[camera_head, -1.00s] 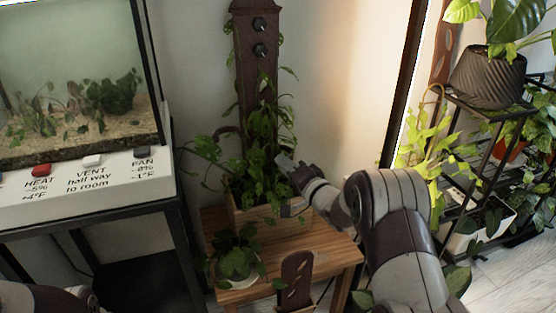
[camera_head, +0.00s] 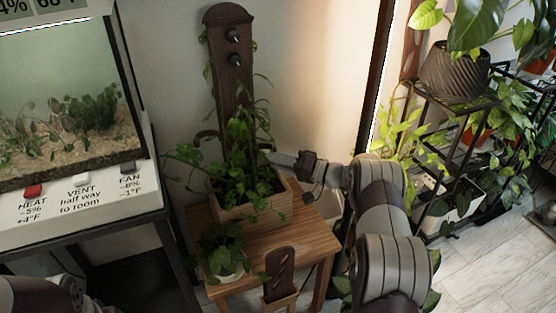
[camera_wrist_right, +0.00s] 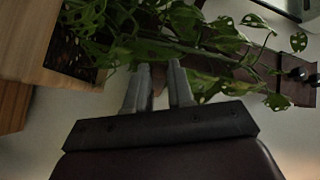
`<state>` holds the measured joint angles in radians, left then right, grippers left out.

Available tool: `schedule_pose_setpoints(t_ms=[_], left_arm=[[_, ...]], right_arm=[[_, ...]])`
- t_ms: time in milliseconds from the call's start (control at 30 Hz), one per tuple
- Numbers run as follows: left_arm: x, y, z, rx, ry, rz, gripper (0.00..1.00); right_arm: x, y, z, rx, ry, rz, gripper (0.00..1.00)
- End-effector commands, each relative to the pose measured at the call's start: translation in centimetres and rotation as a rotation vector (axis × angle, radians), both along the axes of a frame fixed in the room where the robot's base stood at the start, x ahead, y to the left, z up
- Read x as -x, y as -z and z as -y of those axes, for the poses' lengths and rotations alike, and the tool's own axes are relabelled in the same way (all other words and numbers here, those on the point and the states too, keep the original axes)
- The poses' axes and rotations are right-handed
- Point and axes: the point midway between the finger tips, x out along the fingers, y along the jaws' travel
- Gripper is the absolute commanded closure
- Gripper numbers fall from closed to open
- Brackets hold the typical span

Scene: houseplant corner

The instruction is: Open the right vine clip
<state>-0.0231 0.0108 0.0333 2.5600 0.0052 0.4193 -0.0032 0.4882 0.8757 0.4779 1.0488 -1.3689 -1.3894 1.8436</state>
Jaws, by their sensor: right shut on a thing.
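A dark wooden post (camera_head: 229,78) with two dark knobs stands in a wooden planter box (camera_head: 252,205), with a leafy vine (camera_head: 240,150) climbing it. A curved brown clip (camera_head: 206,135) shows at the post's left side. My right gripper (camera_head: 270,155) reaches in from the right, its tips at the vine beside the post's right side. In the right wrist view its fingers (camera_wrist_right: 160,85) are close together among leaves, with a little brown between them. The right vine clip is mostly hidden by fingers and leaves. My left gripper is out of view.
A small potted plant (camera_head: 225,250) and a small brown trellis plaque (camera_head: 280,270) are at the front of the wooden table (camera_head: 310,235). A glass terrarium (camera_head: 70,100) stands left. A black plant rack (camera_head: 450,110) stands right.

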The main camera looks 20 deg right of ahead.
Motion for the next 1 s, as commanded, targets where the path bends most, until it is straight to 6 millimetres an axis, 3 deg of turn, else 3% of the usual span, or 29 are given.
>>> schedule_pose_setpoints(t_ms=[333,367,400,433,733,1000], left_arm=[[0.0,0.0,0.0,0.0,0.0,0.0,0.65],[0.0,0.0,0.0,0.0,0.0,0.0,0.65],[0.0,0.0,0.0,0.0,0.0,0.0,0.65],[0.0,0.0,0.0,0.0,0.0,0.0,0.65],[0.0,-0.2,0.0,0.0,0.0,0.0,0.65],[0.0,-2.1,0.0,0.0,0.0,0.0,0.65]], right_arm=[[-0.1,-0.2,0.1,0.002,0.003,0.004,1.0],[-0.1,-0.2,0.1,0.002,0.003,0.004,0.68],[-0.1,-0.2,0.1,0.002,0.003,0.004,0.55],[-0.1,-0.2,0.1,0.002,0.003,0.004,0.51],[0.2,-0.2,0.3,0.001,0.002,0.001,0.51],[3.7,-0.4,4.1,0.0,0.004,0.0,0.51]])
